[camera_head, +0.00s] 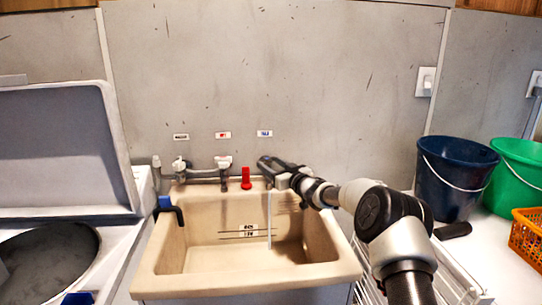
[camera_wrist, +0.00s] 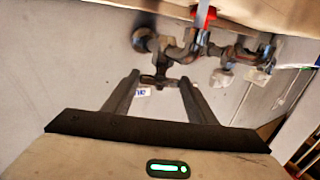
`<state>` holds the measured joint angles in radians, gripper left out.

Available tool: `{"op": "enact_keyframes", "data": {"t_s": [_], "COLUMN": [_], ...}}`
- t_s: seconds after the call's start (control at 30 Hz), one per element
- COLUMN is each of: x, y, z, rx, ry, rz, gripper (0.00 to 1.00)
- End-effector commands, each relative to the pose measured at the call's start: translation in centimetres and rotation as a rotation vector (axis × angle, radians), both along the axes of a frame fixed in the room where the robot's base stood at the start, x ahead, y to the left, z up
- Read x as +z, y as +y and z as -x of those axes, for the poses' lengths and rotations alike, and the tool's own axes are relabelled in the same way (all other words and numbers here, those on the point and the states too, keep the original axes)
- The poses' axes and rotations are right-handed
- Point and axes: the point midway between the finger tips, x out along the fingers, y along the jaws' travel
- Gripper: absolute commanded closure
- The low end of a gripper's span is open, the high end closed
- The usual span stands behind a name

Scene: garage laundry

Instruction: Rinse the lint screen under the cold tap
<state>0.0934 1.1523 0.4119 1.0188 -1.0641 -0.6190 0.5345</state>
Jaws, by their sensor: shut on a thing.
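The utility sink (camera_head: 165,265) is beige and stands below a row of taps on the wall. My gripper (camera_head: 268,165) is at the rightmost tap, below a blue-marked label (camera_head: 265,133). In the wrist view my gripper (camera_wrist: 160,80) has its two fingers either side of a dark metal tap handle (camera_wrist: 160,79) and is shut on it. A thin pale stream of water (camera_head: 269,225) falls below my gripper into the sink. The gripper hides most of this tap in the head view. I cannot make out the lint screen in either view.
A red lever (camera_head: 245,178) is just left of my gripper, and a tap under a red-marked label (camera_head: 223,163) is further left. A blue clip (camera_head: 165,203) sits on the sink's left rim. An open-lidded washer (camera_head: 130,240) stands left; a navy bucket (camera_head: 450,185) stands right.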

Motion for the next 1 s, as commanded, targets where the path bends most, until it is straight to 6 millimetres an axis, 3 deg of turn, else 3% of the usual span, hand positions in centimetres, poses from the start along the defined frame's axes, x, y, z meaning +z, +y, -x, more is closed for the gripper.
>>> {"op": "enact_keyframes", "data": {"t_s": [0.37, 0.4, 0.5, 0.83, 1.0], "x": [0.3, 0.3, 0.3, 0.1, 0.2], "y": [0.0, 0.0, 0.0, -0.1, -1.1], "z": [0.0, 0.0, 0.0, 0.1, 1.1], "rx": [0.017, 0.016, 0.016, 0.016, 0.016], "ry": [-0.005, -0.005, -0.005, -0.002, 0.000], "rz": [-0.003, -0.003, -0.002, 0.000, 0.000], "gripper": [0.71, 0.47, 0.30, 0.30, 0.30]}}
